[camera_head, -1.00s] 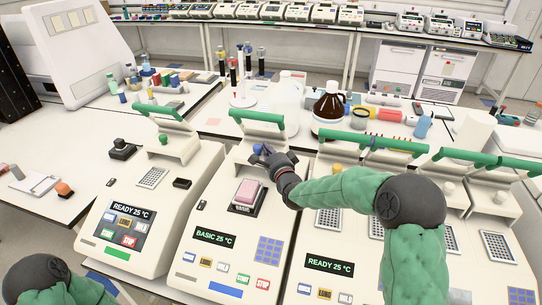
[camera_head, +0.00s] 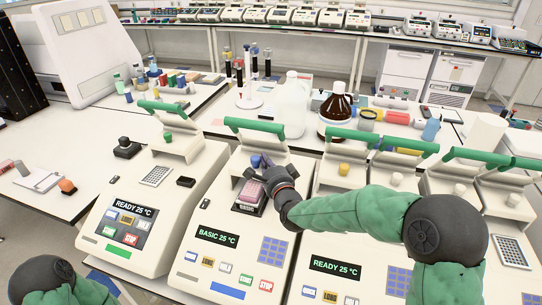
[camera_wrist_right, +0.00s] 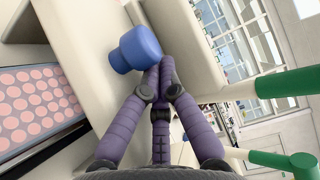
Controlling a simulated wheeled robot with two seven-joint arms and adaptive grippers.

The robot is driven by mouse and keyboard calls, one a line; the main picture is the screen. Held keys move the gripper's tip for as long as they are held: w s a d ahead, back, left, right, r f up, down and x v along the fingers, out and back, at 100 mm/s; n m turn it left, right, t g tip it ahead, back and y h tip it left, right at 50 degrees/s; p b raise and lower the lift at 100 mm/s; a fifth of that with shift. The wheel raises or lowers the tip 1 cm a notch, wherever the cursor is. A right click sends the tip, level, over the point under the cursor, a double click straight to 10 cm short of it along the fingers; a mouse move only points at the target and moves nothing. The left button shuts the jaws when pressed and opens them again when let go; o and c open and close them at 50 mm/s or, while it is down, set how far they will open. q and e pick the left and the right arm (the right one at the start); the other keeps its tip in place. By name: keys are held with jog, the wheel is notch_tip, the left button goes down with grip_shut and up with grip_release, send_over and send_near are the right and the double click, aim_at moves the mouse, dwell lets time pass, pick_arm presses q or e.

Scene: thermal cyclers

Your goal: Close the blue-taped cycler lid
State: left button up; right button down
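The middle cycler (camera_head: 210,262), reading BASIC 25 °C, has a blue strip (camera_head: 227,290) low on its front. Its lid (camera_head: 258,142) stands open, with a green bar (camera_head: 255,125) along the top and a blue knob (camera_head: 256,160) on its inner face. A pink plate (camera_head: 252,190) sits in its block. My right gripper (camera_head: 266,163) is just right of the knob. In the wrist view, its purple fingers (camera_wrist_right: 162,68) are drawn together, beside the blue knob (camera_wrist_right: 140,48); contact is unclear. My left gripper is out of view; only part of that arm shows at bottom left.
A green-striped cycler (camera_head: 130,225) stands left with its lid open, and a wider READY cycler (camera_head: 335,275) stands right with several open lids. Behind the middle lid are a clear jug (camera_head: 291,105) and a brown bottle (camera_head: 337,112).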

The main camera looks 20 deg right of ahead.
pick_arm(q)
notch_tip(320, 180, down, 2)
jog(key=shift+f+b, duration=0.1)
jog(key=shift+b, duration=0.65)
pick_arm(e)
jog(key=s+a, duration=0.1)
jog(key=s, duration=0.1)
jog(key=s+a, duration=0.3)
jog(key=s, duration=0.1)
jog(key=shift+s+a+f, duration=0.1)
jog(key=shift+s+a, duration=0.2)
jog(key=shift+a, duration=0.05)
